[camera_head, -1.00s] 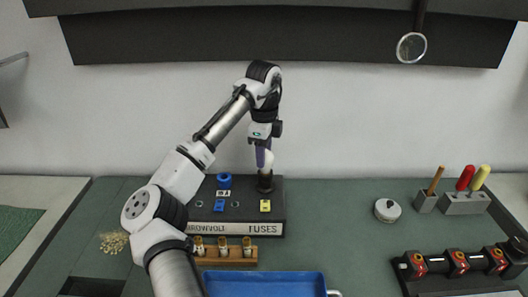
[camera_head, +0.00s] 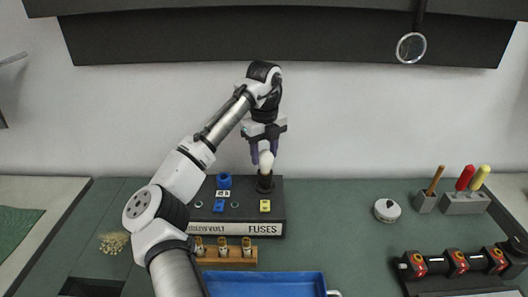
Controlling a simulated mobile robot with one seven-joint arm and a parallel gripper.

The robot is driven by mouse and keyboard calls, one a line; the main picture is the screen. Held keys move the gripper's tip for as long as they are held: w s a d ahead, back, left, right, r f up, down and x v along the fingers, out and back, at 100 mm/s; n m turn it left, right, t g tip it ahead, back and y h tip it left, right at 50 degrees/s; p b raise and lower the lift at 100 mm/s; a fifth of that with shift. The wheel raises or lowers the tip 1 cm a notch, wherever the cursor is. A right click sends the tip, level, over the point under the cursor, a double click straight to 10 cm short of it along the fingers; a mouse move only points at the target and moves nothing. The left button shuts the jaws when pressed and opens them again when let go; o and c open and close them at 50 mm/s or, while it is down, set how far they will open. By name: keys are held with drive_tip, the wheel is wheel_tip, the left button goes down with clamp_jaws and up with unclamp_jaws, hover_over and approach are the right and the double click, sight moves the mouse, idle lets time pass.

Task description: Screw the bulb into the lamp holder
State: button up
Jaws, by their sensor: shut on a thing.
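The white bulb (camera_head: 266,161) stands upright at the mouth of the black lamp holder (camera_head: 265,184), at the right of the dark fuse board (camera_head: 277,207). The bulb's lower end meets the holder's top; how deep it sits cannot be told. My gripper (camera_head: 264,157) points straight down above the holder and is shut on the bulb. Its two purple fingers show left and right of the bulb.
Blue and yellow fittings sit on the board left of and below the holder. A wooden rack (camera_head: 234,257) with several fuses and a blue tray (camera_head: 264,276) lie in front. A round white item (camera_head: 387,210) and tool blocks (camera_head: 466,203) stand right. The bench between is clear.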

drive_tip(key=m, duration=0.8)
drive_tip(key=shift+d, duration=0.15)
drive_tip(key=o, duration=1)
